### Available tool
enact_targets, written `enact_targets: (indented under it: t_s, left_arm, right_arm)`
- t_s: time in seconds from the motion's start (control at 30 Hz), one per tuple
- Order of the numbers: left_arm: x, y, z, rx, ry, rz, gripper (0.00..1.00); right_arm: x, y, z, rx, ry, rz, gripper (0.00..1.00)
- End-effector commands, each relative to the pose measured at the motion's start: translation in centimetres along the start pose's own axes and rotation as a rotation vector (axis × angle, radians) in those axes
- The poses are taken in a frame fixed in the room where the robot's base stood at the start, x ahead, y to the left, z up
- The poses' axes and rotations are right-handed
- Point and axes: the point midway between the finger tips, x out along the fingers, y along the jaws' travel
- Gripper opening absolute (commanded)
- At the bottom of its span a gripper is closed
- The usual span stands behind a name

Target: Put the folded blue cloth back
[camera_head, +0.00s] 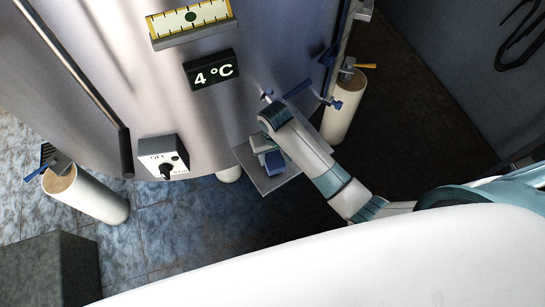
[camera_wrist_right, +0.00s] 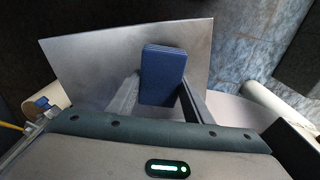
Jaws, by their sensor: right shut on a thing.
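The folded blue cloth (camera_wrist_right: 163,75) shows in the right wrist view between the two fingers of my right gripper (camera_wrist_right: 160,92), which is shut on it. The cloth is over a flat grey metal shelf (camera_wrist_right: 85,65); I cannot tell whether it touches the shelf. In the head view the cloth (camera_head: 274,160) is a small blue patch at my right gripper (camera_head: 266,152), above the shelf (camera_head: 268,183) on the front of the steel tank (camera_head: 95,75). The wrist hides part of the shelf there. My left gripper is not in view.
A 4 °C display (camera_head: 211,70), a yellow level gauge (camera_head: 190,20) and a switch box (camera_head: 163,158) are on the tank. A blue-handled valve (camera_head: 297,90) is close to my right wrist. Pale posts stand at right (camera_head: 345,108) and left (camera_head: 88,193). A dark block (camera_head: 45,268) is lower left.

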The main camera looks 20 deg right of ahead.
Motion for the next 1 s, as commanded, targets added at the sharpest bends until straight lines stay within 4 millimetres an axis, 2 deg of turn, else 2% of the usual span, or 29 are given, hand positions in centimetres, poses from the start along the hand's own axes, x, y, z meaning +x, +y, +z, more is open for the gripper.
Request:
enact_targets:
  t_s: [0.03, 0.2, 0.6, 0.63, 0.67, 0.7, 1.0]
  left_arm:
    - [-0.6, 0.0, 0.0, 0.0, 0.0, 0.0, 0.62]
    - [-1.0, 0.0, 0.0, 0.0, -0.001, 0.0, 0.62]
    - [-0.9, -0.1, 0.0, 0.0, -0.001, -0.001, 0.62]
    - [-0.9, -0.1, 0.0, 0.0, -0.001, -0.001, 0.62]
    - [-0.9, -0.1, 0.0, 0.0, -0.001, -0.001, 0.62]
    - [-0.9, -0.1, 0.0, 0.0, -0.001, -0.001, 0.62]
    - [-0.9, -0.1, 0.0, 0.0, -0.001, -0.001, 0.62]
  right_arm:
    - [0.4, 0.0, 0.1, 0.0, -0.004, 0.002, 0.1]
    - [1.9, 0.0, 0.2, 0.0, -0.001, 0.001, 0.1]
    - [2.4, 0.0, 0.2, 0.0, -0.001, 0.0, 0.1]
    - [2.4, 0.0, 0.2, 0.0, -0.001, 0.0, 0.53]
    - [2.4, 0.0, 0.2, 0.0, -0.001, 0.0, 0.6]
    - [2.4, 0.0, 0.2, 0.0, -0.001, 0.0, 0.65]
    - [2.3, 0.0, 0.2, 0.0, 0.0, 0.0, 0.65]
